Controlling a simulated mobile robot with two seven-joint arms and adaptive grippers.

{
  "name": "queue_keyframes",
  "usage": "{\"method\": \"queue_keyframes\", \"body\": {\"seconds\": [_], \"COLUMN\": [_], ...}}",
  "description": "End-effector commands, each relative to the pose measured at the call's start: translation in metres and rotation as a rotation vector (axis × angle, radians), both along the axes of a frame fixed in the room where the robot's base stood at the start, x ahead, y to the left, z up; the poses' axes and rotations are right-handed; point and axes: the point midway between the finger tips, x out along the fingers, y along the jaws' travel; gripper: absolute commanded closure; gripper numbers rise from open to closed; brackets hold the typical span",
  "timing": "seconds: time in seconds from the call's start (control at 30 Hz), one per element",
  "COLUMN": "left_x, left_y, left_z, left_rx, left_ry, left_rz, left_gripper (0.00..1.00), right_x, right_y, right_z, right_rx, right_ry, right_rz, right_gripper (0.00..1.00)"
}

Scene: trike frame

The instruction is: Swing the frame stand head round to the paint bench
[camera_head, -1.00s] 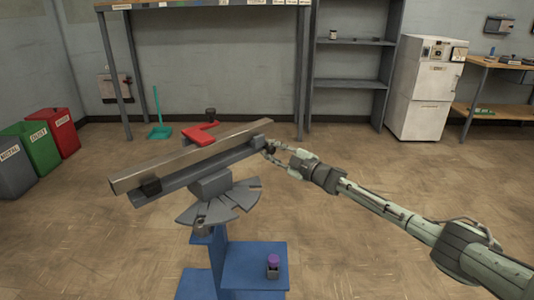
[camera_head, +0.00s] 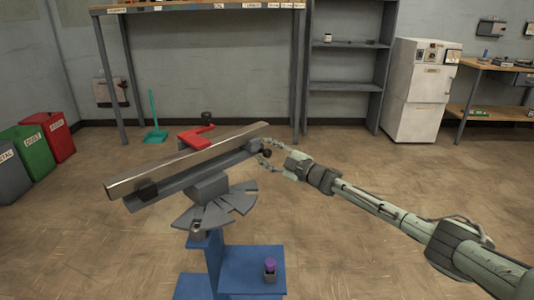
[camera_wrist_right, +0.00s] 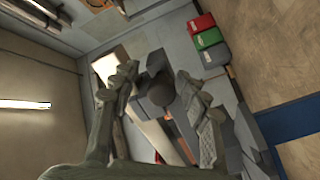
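The bar slants from near left to far right. My right gripper (camera_head: 263,154) is open at the bar's right end, its fingers spread on either side of a dark round knob (camera_head: 267,153). In the right wrist view the knob (camera_wrist_right: 162,91) lies between the fingers with gaps at both sides. I cannot tell which bench is the paint bench. My left gripper is not in view.
A labelled back bench (camera_head: 200,8), grey shelves (camera_head: 347,87) and a white cabinet (camera_head: 420,90) line the wall. A wooden side bench (camera_head: 500,66) stands right. Several bins (camera_head: 40,147) stand left. A purple-topped item (camera_head: 270,268) sits on the stand's step.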

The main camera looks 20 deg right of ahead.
Motion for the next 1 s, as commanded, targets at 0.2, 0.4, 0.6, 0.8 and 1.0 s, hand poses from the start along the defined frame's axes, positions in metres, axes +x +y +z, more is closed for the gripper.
{"method": "queue_keyframes", "body": {"seconds": [0.2, 0.4, 0.6, 0.8, 1.0], "left_x": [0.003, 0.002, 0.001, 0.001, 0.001], "left_y": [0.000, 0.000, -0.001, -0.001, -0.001], "left_z": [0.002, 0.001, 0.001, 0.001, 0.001], "left_rx": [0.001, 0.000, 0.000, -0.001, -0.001], "left_ry": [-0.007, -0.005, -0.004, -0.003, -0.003], "left_rz": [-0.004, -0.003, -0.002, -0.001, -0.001], "left_gripper": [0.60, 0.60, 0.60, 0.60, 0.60], "right_x": [-0.006, -0.039, -0.079, -0.104, -0.111], "right_y": [-0.002, -0.016, -0.032, -0.042, -0.044], "right_z": [-0.002, -0.004, -0.003, -0.002, 0.000], "right_rx": [-0.001, -0.002, -0.002, -0.001, 0.001], "right_ry": [0.002, 0.005, 0.005, 0.001, 0.000], "right_rz": [0.002, 0.001, 0.001, 0.001, 0.002], "right_gripper": [0.55, 0.55, 0.55, 0.55, 0.55]}}
